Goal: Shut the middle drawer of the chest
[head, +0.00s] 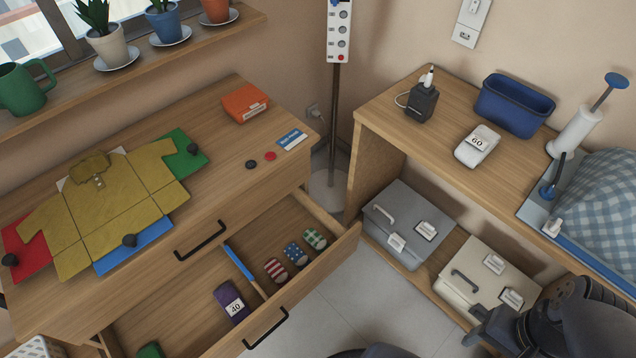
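The wooden chest (222,197) stands at the left. The drawer below its closed top one, which looks like the middle drawer (309,275), is pulled well out. Its black bar handle (265,328) is on the front panel. Inside are a blue-topped divider (243,268), several patterned rolled socks (297,254), a purple item (231,302) labelled 40 and a green item (150,350). The closed top drawer has a black handle (200,238). Dark parts of my arm are at the lower right, apart from the drawer. My gripper (482,335) seems to be among them; its fingers are not clear.
A yellow shirt (108,205) lies on a coloured folding board on the chest top. A power-strip pole (335,120) stands behind the drawer's right end. A shelf bench (400,125) with grey and cream boxes is at the right. Tiled floor (365,300) is clear before the drawer.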

